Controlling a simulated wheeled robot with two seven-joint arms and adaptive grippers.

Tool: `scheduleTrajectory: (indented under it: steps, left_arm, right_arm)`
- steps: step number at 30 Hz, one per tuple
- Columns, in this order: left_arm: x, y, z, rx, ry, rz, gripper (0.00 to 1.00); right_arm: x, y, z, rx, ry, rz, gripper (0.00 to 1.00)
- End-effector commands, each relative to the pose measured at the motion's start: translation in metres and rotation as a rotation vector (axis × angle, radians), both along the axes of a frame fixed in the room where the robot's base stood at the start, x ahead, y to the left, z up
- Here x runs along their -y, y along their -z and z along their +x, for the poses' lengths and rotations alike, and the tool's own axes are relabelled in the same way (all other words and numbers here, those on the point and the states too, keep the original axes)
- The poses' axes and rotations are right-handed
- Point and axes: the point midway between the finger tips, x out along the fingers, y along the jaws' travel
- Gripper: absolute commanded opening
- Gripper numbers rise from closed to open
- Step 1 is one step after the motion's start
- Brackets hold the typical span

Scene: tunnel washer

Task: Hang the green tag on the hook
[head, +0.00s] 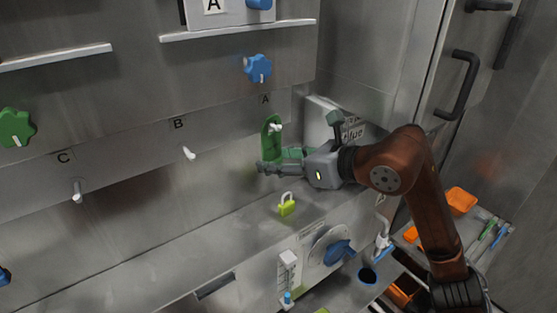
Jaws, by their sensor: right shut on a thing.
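The green tag (268,147) is upright against the grey panel under the letter A, in the middle of the head view. The white hook at A (275,127) shows in front of the tag's upper part; I cannot tell for sure whether it passes through the tag's hole. My right gripper (275,167) reaches in from the right and is shut on the green tag at its lower part. Its fingers hide part of the tag's lower end. My left gripper is not in view.
Hooks B (188,153) and C (77,192) are empty. A yellow-green padlock (287,207) stands on the ledge below the tag. A blue knob (258,68) is above A, and a green knob (15,128) is far left. A blue rotary handle (340,252) sits below.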

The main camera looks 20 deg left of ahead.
Motion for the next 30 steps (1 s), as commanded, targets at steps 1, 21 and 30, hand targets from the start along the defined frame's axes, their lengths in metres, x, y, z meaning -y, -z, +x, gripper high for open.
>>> scheduleTrajectory:
  steps: [1, 21, 30]
  left_arm:
    - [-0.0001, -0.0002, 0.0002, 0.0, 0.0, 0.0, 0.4]
    - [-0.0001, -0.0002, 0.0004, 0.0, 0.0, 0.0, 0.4]
    - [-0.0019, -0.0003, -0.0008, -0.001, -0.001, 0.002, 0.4]
  right_arm:
    - [0.0, -0.0003, 0.0, 0.0, 0.0, 0.0, 0.24]
    - [0.0001, -0.0003, 0.0, 0.0, 0.0, 0.0, 0.61]
    - [0.0005, -0.0003, -0.0001, 0.0, 0.0, 0.0, 0.63]
